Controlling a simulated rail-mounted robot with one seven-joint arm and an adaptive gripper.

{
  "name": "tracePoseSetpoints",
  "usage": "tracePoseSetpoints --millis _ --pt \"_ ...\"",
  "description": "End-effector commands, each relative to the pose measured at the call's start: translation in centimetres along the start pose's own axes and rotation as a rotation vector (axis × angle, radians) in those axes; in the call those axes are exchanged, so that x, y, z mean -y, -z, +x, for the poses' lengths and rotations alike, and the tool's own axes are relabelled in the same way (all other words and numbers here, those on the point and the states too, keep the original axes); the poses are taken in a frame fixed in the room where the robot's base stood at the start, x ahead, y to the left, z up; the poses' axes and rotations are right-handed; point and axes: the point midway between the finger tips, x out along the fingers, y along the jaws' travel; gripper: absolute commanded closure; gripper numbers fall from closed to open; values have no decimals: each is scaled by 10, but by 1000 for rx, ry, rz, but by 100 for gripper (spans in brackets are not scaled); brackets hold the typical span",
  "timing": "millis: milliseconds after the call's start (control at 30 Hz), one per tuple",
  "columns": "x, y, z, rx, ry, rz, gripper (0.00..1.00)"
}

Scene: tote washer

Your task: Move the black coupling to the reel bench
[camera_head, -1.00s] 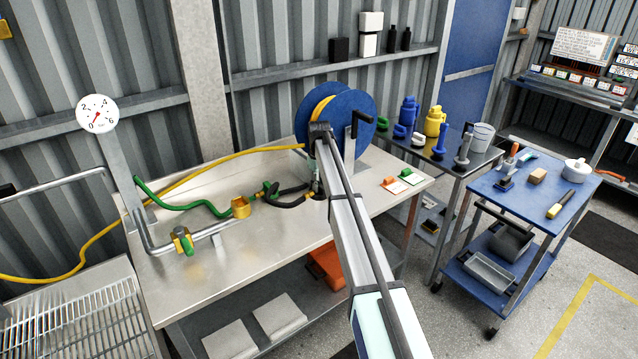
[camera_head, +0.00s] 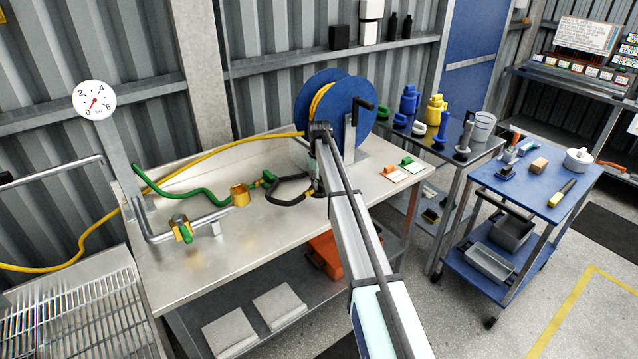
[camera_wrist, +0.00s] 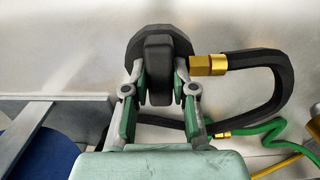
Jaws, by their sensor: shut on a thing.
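The black coupling (camera_wrist: 159,50) is a many-sided dark disc with a thick block, seen at the top middle of the wrist view. My gripper (camera_wrist: 160,88) is shut on its block, with a green-padded finger on each side. The reel bench (camera_head: 225,260) is the steel-topped bench bearing the blue hose reel (camera_head: 310,105). In the head view my gripper (camera_head: 318,187) is over this bench, in front of the reel, and mostly hidden by my arm.
A black hose (camera_wrist: 265,95) with a brass end (camera_wrist: 208,65) loops close beside the coupling. A green hose (camera_head: 190,200), brass cup (camera_head: 239,195) and pipe valve (camera_head: 181,230) lie left. Two tags (camera_head: 393,173) lie right. A blue cart (camera_head: 545,195) stands further right. The bench front is clear.

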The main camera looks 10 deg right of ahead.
Motion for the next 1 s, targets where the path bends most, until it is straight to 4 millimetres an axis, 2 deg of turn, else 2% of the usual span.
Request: tracePoseSetpoints --millis 1000 --pt "0 0 10 0 0 0 100"
